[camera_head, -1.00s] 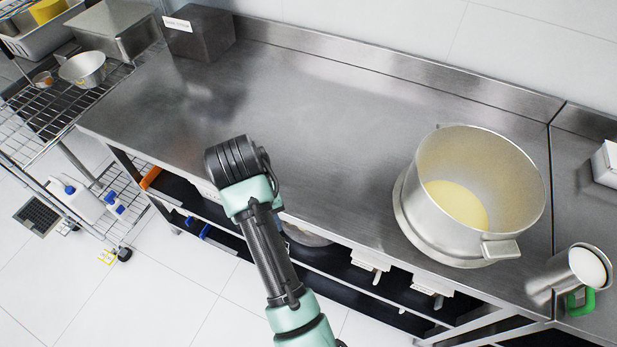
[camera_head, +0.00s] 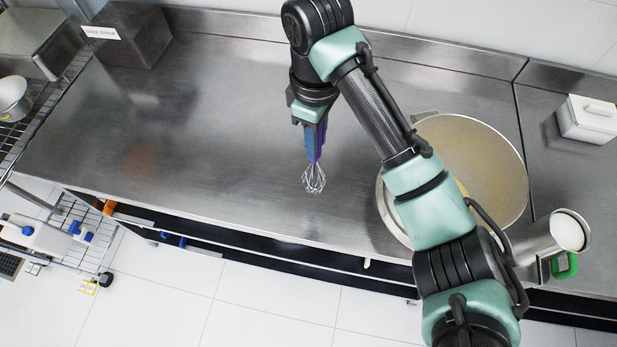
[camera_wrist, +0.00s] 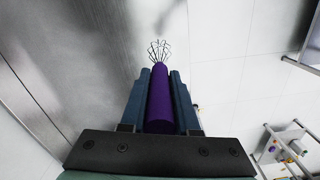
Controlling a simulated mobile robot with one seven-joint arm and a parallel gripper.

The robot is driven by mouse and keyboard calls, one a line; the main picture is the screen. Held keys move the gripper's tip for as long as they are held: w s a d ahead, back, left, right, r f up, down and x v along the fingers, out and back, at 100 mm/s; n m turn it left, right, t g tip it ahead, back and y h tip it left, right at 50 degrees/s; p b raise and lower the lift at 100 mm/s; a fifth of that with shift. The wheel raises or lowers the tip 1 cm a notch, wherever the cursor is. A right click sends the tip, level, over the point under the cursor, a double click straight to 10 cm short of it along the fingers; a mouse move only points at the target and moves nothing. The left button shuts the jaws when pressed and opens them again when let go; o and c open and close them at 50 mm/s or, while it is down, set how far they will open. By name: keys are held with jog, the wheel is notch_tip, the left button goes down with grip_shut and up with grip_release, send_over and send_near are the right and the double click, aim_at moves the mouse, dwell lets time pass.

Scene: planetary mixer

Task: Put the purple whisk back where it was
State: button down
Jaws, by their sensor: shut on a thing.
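The purple whisk (camera_wrist: 160,98) is held by its handle between the two fingers of my gripper (camera_wrist: 159,90). In the head view the whisk (camera_head: 314,178) points downward, with its wire loops low over the steel counter (camera_head: 200,130); I cannot tell whether they touch it. My gripper (camera_head: 315,143) is shut on the handle, left of the large pot, and its fingers hide much of the handle.
A large metal pot (camera_head: 490,150) stands at the right, partly hidden by my arm. A dark labelled block (camera_head: 130,40) is at the back left. A metal jug (camera_head: 535,245) with a green handle stands at right. The counter's left and middle are clear.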

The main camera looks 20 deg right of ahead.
aim_at(316, 167)
jog(key=f, duration=0.2)
jog(key=f+b, duration=0.1)
jog(key=f, duration=0.1)
jog(key=shift+s+a, duration=0.1)
jog(key=shift+s, duration=0.1)
jog(key=shift+w+f, duration=0.15)
jog(key=shift+f, duration=0.5)
notch_tip(316, 167, down, 3)
jog(key=shift+r+p, duration=0.1)
jog(key=shift+p, duration=0.3)
jog(key=shift+f, duration=0.35)
jog(key=shift+f, duration=0.2)
jog(key=c, duration=0.7)
grip_release()
jog(key=shift+o, duration=0.2)
jog(key=shift+r, duration=0.1)
